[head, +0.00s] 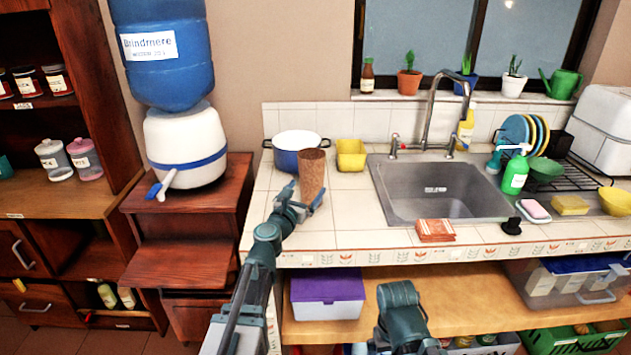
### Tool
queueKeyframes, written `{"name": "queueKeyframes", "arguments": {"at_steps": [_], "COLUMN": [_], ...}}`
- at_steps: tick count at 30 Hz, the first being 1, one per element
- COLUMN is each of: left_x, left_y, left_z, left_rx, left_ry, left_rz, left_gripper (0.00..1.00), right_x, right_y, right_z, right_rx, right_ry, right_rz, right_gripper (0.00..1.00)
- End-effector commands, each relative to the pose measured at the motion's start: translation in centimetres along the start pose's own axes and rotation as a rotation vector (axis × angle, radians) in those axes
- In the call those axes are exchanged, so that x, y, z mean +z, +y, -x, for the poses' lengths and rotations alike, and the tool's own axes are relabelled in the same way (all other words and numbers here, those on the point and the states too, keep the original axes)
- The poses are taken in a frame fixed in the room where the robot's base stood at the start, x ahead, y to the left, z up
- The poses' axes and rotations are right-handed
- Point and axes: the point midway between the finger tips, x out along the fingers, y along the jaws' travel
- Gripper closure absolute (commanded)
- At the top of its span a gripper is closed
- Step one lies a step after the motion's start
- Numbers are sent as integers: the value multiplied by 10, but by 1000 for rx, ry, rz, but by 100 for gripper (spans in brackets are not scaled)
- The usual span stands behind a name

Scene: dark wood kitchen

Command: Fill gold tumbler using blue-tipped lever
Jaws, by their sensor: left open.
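The gold tumbler (312,172) looks brown-gold and stands upright on the tiled counter, in front of a blue and white pot. My left gripper (300,196) is open right at the tumbler's lower part; I cannot tell whether its fingers touch it. The blue-tipped lever (160,186) sticks out from the front of the white water dispenser (186,140), to the left on a wooden cabinet. A large blue water bottle (163,60) stands on the dispenser. My right arm shows low in the middle, but its gripper is not visible.
The blue and white pot (297,150) and a yellow container (351,155) stand behind the tumbler. A steel sink (440,192) with a tall tap is to the right. Folded orange cloths (435,230) lie at the counter's front edge. A gap separates the counter from the dispenser cabinet (190,220).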

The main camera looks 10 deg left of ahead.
Motion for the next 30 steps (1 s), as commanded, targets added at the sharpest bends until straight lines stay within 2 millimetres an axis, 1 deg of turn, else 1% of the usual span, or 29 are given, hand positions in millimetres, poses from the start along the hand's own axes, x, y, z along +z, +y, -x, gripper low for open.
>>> {"name": "queueKeyframes", "arguments": {"at_steps": [5,8,15,18,25,29,30], "left_x": [0,0,-1,-1,-1,-1,-1], "left_y": [0,1,6,7,6,7,7], "left_z": [-2,-7,-34,-42,-41,-41,-41], "left_rx": [0,1,6,7,8,8,8], "left_ry": [0,0,0,0,0,0,0], "left_rz": [0,0,0,0,0,0,0], "left_gripper": [0,0,0,0,0,23,31], "right_x": [0,0,0,0,0,0,0], "right_y": [0,0,0,0,0,0,0], "right_z": [0,0,0,0,0,0,0], "right_rx": [0,0,0,0,0,0,0], "right_ry": [0,0,0,0,0,0,0], "right_rz": [0,0,0,0,0,0,0], "right_gripper": [0,0,0,0,0,0,0]}}
